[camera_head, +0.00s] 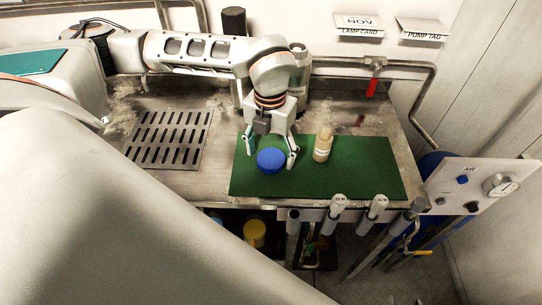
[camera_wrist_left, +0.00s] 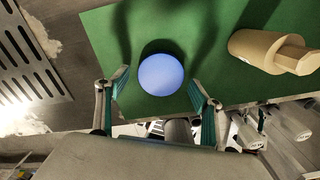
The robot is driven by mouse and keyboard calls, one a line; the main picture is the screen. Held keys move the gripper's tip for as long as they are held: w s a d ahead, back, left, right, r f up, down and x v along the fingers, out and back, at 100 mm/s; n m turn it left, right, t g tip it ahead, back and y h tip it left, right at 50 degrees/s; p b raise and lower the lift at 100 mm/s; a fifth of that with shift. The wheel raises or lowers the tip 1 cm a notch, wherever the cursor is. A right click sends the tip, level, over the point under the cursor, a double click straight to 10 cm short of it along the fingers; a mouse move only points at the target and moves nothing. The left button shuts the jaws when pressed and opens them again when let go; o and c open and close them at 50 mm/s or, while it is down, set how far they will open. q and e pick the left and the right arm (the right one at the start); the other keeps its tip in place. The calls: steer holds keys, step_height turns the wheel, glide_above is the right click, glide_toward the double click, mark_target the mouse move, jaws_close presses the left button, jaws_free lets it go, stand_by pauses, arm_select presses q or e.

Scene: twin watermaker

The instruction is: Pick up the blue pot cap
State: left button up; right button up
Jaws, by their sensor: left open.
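The blue pot cap (camera_head: 271,160) is a round blue disc on the green mat (camera_head: 360,170), near the mat's left part. It also shows in the left wrist view (camera_wrist_left: 161,74), lying flat ahead of the fingertips. My left gripper (camera_head: 270,155) comes down from behind the cap, with one finger on each side of it. In the left wrist view the gripper (camera_wrist_left: 158,85) is open, with green-padded fingers spread wider than the cap and nothing held between them. I cannot tell its exact height above the mat. My right gripper is not in view.
A tan bottle (camera_head: 323,145) stands on the mat just right of my left gripper. A slotted drain grate (camera_head: 170,138) lies to the left. Grey handles (camera_head: 338,207) rise along the front edge. The mat's right part is clear.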

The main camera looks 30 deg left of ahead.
mark_target(271, 159)
arm_select(q)
steer(key=shift+f, duration=0.7)
steer(key=c, duration=1)
arm_select(e)
steer(key=shift+r, duration=0.1)
arm_select(q)
steer(key=shift+r, duration=0.1)
arm_select(e)
steer(key=shift+w, duration=0.1)
arm_select(q)
step_height(271, 159, up, 19)
steer(key=w+a+r+p, duration=0.1)
steer(key=w+a+r, duration=0.1)
steer(key=w, duration=0.5)
steer(key=w+a+r+p, duration=0.1)
steer(key=w+a+r, duration=0.1)
steer(key=w, duration=0.5)
steer(key=w+a+r+p, duration=0.1)
steer(key=w+a+r, duration=0.1)
steer(key=w, duration=0.5)
steer(key=shift+w+r, duration=0.4)
steer(key=shift+r, duration=0.2)
steer(key=shift+w+a, duration=0.3)
arm_select(e)
steer(key=shift+s+d+h, duration=0.2)
steer(key=shift+s+d, duration=0.15)
steer(key=shift+d, duration=0.2)
steer(key=shift+s+d+h, duration=0.2)
steer(key=shift+s+d, duration=0.1)
steer(key=shift+d, duration=0.25)
